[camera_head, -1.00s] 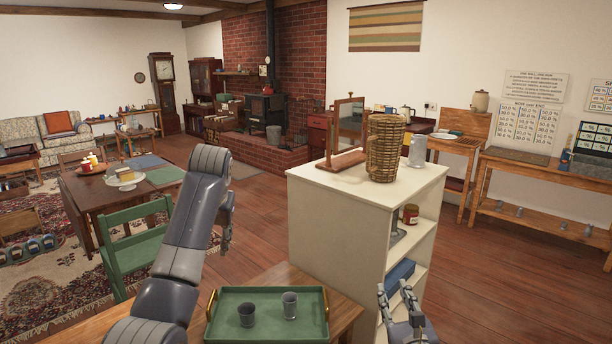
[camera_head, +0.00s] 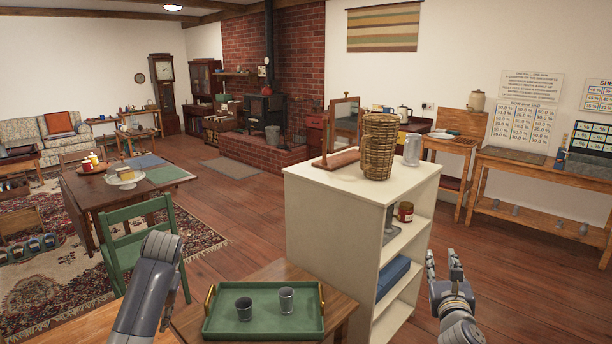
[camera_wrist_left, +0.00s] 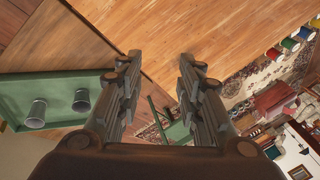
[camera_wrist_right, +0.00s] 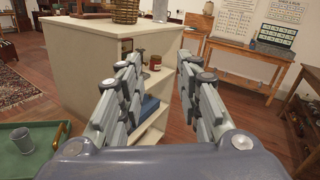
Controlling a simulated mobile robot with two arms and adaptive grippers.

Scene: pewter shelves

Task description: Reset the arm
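My right gripper (camera_head: 445,275) stands to the right of the white shelf unit (camera_head: 330,225) in the head view. In the right wrist view my right gripper (camera_wrist_right: 160,82) is open and empty, its fingers apart in front of the shelf unit.
A green tray (camera_head: 263,332) with two grey cups (camera_head: 244,309) (camera_head: 286,300) sits on a wooden table in front. A wicker basket (camera_head: 380,148), a framed stand (camera_head: 342,130) and a grey tumbler (camera_head: 412,150) top the shelf unit. A green chair (camera_head: 140,240) stands left.

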